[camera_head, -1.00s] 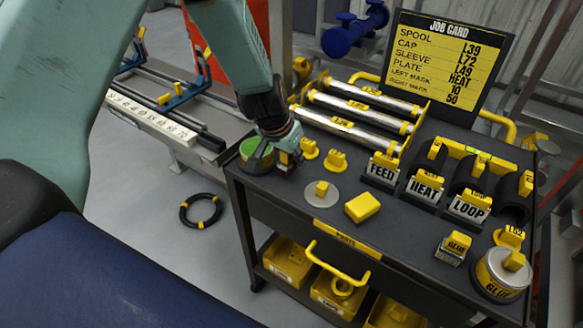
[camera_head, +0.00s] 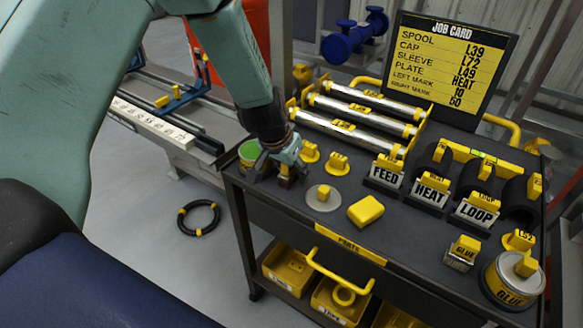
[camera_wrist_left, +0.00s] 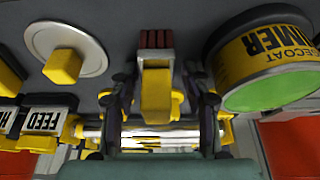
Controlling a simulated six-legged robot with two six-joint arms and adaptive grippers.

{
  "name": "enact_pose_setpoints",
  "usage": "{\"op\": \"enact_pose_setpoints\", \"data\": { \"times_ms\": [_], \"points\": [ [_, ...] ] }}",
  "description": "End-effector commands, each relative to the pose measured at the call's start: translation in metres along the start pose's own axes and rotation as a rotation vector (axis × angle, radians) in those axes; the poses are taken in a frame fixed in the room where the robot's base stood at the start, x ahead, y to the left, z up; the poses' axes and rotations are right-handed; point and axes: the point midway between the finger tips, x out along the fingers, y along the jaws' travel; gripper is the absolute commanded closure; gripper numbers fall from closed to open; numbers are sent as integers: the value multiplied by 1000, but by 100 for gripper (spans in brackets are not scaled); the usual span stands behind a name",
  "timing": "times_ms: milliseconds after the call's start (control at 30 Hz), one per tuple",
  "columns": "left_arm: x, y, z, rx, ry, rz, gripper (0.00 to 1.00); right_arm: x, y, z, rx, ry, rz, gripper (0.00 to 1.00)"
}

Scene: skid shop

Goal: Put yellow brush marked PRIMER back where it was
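The yellow brush (camera_wrist_left: 157,95) with dark red bristles is between the fingers of my left gripper (camera_wrist_left: 160,105) in the left wrist view, bristle end away from the palm. Gaps show between brush and fingers on both sides. In the head view my left gripper (camera_head: 281,172) is low over the cart's near left corner, fingers spread around the brush (camera_head: 284,170). No marking is readable on the brush. I cannot tell whether it touches the cart top. The green-topped primer can (camera_head: 250,152) stands just left of the gripper; its label partly shows in the wrist view (camera_wrist_left: 265,50). My right gripper is out of view.
On the cart top (camera_head: 300,225) are a round plate (camera_head: 323,198) with a yellow knob, a yellow block (camera_head: 366,211), FEED (camera_head: 384,174), HEAT and LOOP signs, and a glue can (camera_head: 513,279). Silver tubes (camera_head: 362,107) lie in a rack behind.

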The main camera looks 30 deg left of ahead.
Motion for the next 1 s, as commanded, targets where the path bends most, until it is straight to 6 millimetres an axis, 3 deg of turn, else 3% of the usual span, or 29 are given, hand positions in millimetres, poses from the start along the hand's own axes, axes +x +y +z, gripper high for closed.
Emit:
{"op": "enact_pose_setpoints", "data": {
  "times_ms": [400, 1000],
  "points": [
    [-7, 0, -3, 0, 0, 0, 51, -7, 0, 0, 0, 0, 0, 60],
    [-75, 0, -3, -1, 0, 1, 51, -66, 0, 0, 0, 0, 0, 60]
  ]
}}
